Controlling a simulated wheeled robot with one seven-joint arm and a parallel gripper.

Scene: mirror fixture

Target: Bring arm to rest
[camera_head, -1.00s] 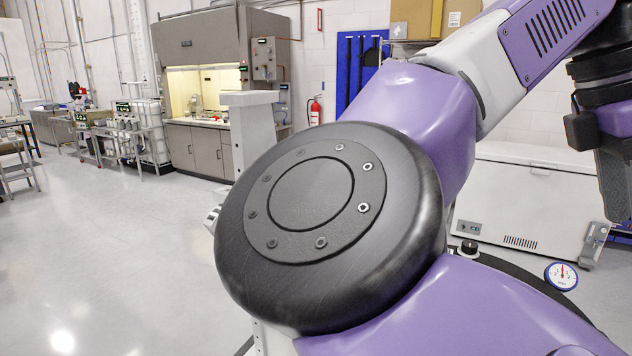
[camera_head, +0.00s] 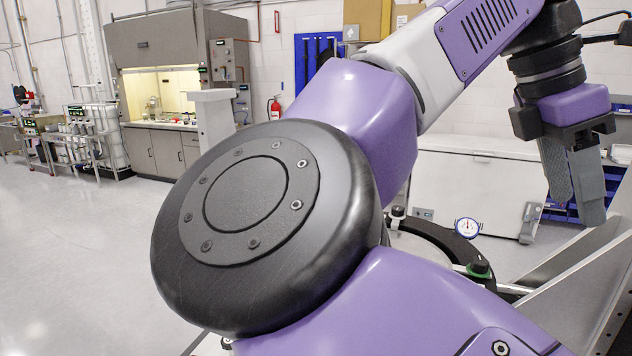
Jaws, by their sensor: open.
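My purple and white arm fills the middle of the head view, with a large black round joint in front. My gripper (camera_head: 577,205) hangs at the right, below a black wrist and a purple block. Its two grey fingers point down, one a little apart from the other, with nothing seen between them. The mirror fixture is partly in view behind my arm: a black curved ring (camera_head: 437,240) with knobs and a small round dial gauge (camera_head: 467,228). My forearm and joint hide much of it.
A grey metal frame (camera_head: 590,285) slopes up at the lower right, below my gripper. A white chest (camera_head: 465,180) stands behind. The floor at left is clear.

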